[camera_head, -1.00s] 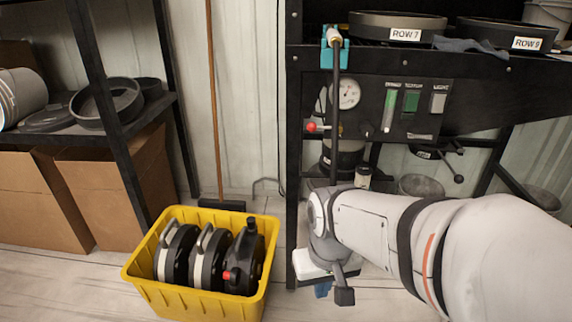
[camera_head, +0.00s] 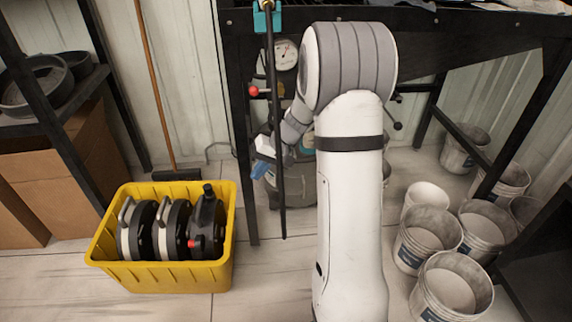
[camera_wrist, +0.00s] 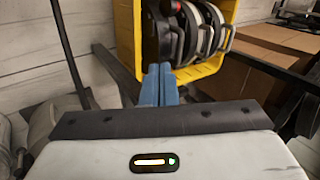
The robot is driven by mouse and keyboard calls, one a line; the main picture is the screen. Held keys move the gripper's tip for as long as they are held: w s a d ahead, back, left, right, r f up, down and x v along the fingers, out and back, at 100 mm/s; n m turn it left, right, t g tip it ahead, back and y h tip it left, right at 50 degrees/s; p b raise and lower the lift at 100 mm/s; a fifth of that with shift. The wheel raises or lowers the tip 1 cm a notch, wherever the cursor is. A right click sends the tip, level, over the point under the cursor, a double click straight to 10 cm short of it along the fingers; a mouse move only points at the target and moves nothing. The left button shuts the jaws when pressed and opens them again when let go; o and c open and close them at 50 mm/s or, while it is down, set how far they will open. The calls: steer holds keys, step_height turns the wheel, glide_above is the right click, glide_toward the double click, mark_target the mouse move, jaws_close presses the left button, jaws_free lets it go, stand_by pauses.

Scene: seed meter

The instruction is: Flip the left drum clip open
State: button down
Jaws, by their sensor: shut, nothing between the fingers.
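My gripper (camera_head: 259,170) has blue fingers that are together and empty. It is in front of the black bench, near its left leg, above the floor. In the wrist view the blue fingertips (camera_wrist: 159,84) point toward the yellow crate, apart from it. A grey drum-like container (camera_head: 298,188) stands under the bench, mostly hidden behind my arm. I cannot make out a left drum clip on it. Black and white seed-meter units (camera_head: 172,230) stand in the yellow crate (camera_head: 163,280); they also show in the wrist view (camera_wrist: 190,30).
A thin black rod (camera_head: 277,130) hangs from a teal clamp (camera_head: 267,22) close to my gripper. The bench leg (camera_head: 241,140) is just left. Several white buckets (camera_head: 452,288) stand on the right. A broom (camera_head: 155,90) leans behind the crate. Floor between crate and bench is clear.

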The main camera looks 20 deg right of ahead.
steer(key=w+d+f+m+t+y+p, duration=0.2)
steer(key=w+d+f+t, duration=0.2)
steer(key=w+d+f, duration=0.7)
steer(key=w+d+f+m+t+h+p, duration=0.1)
steer(key=w+d+f+m+t+p, duration=0.1)
steer(key=d+f, duration=0.7)
steer(key=w+d+m+t, duration=0.1)
steer(key=d+t, duration=0.1)
steer(key=d, duration=0.1)
steer(key=shift+d+f+t+h, duration=0.3)
steer(key=shift+d+f+h, duration=0.05)
steer(key=shift+d+h, duration=0.05)
steer(key=shift+w, duration=0.15)
steer(key=b+x, duration=0.3)
steer(key=x, duration=0.7)
steer(key=shift+a, duration=0.1)
